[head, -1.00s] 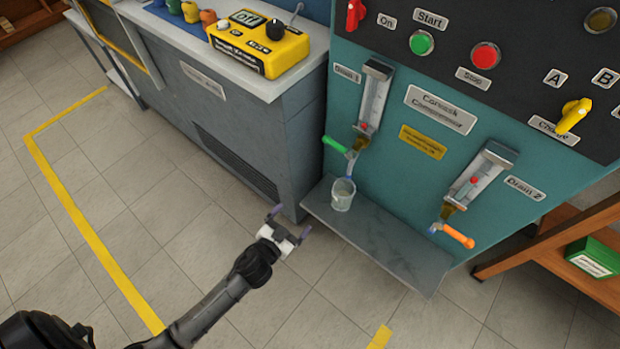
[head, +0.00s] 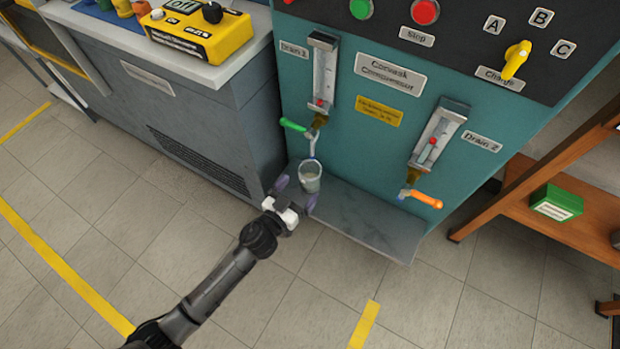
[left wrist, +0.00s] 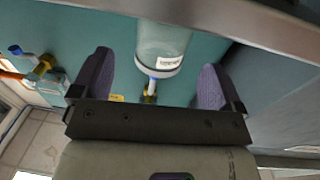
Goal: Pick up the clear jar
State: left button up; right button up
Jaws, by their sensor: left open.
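The clear jar (head: 310,178) stands on the grey shelf below the Drain 1 spout, at the left end of the shelf. In the left wrist view the jar (left wrist: 163,45) shows at the top centre, with a white label and its rim towards the picture's middle. My left gripper (head: 296,191) is open and empty, just in front of the jar. In the left wrist view its two purple fingers (left wrist: 155,80) lie to either side of the jar, with gaps between; it does not look gripped. My right gripper is not in view.
The grey shelf (head: 372,228) juts from the teal panel (head: 370,135). The green drain handle (head: 292,125) is above the jar, and the orange handle (head: 426,199) is to the right. A grey cabinet (head: 200,120) stands left. The floor in front is clear.

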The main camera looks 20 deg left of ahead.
aim_at(304, 183)
pick_arm(q)
jog(key=shift+w+f, duration=0.1)
jog(key=shift+w, duration=0.3)
jog(key=b+x, duration=0.2)
jog(key=x, duration=0.2)
jog(key=shift+a, duration=0.1)
jog(key=shift+w, duration=0.35)
jog(key=c, duration=1.1)
